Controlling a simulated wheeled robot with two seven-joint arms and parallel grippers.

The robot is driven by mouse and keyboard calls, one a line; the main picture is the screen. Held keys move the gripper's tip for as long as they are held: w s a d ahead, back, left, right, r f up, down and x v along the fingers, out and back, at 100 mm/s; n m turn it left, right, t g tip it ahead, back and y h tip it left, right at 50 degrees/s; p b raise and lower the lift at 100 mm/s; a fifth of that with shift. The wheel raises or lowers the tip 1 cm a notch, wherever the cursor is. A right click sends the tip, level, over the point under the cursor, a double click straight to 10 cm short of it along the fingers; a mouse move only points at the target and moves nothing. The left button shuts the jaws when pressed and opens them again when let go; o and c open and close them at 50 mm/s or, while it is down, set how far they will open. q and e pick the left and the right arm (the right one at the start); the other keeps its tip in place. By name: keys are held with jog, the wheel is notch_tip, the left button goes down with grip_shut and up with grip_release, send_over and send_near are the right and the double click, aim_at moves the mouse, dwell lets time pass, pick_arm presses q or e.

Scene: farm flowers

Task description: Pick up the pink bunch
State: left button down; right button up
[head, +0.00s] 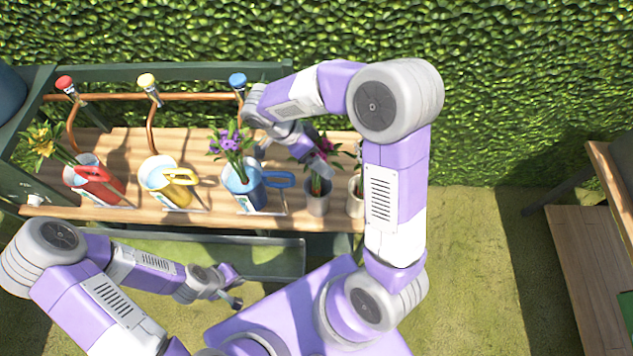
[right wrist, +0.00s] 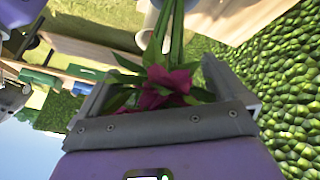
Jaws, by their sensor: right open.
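The pink bunch (head: 328,143) stands in a small grey pot (head: 317,204) on the wooden bench, partly hidden by my right arm. In the right wrist view its magenta blooms (right wrist: 168,84) and green leaves lie between the two fingers of my right gripper (right wrist: 165,95), with long green stems running up the picture. The fingers are apart on either side of the bunch and do not visibly grip it. In the head view my right gripper (head: 322,163) is at the bunch. My left gripper (head: 236,288) is empty, with its fingers apart, below the bench's front edge.
On the bench (head: 140,143) stand a red can (head: 95,180) with yellow flowers, a yellow can (head: 168,184) and a blue can (head: 245,190) with purple flowers. A paler pot (head: 355,198) stands close right of the grey pot. A hedge (head: 520,80) rises behind.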

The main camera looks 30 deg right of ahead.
jog(key=shift+c, duration=0.3)
jog(key=c, duration=1.6)
notch_tip(320, 180, up, 18)
jog(key=p, duration=0.4)
jog(key=shift+r, duration=0.1)
notch_tip(320, 180, up, 2)
jog(key=shift+r+p, duration=0.15)
jog(key=shift+p, duration=0.95)
